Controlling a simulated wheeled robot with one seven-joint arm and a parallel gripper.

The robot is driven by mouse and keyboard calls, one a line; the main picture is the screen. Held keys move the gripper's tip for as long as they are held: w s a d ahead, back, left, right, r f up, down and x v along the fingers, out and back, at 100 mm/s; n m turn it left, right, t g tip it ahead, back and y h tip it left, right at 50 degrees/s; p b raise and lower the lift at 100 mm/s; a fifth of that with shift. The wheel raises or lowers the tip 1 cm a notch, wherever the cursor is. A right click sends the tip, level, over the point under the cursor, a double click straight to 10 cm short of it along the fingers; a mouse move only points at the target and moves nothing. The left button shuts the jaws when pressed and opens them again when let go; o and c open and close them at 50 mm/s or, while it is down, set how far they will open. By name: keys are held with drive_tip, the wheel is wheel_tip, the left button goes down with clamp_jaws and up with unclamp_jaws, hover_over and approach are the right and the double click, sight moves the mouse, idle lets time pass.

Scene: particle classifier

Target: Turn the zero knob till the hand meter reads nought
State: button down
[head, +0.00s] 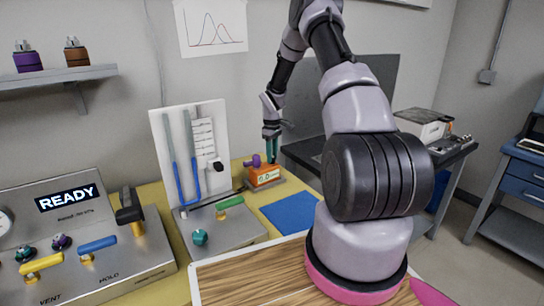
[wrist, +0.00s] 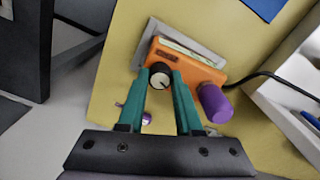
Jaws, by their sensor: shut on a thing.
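The orange hand meter (head: 263,182) sits on a grey plate at the back of the yellow bench in the head view. It also shows in the wrist view (wrist: 190,68). Its display seems to show digits like 0.0, but they are too small to read surely. The dark zero knob (wrist: 160,77) with a pale face is on the meter's near side in the wrist view. My gripper (wrist: 161,80) has its teal fingers closed on either side of this knob. In the head view my gripper (head: 272,149) reaches down at the meter and hides the knob.
A purple cylinder (wrist: 213,103) sticks out of the meter, close to my right finger. A tube board (head: 190,150) stands left of the meter. A blue mat (head: 291,212) lies in front. A control panel reading READY (head: 70,198) is at left.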

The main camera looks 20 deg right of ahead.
drive_tip(key=c, duration=0.6)
unclamp_jaws()
wheel_tip(320, 180, up, 11)
drive_tip(key=shift+f, duration=0.1)
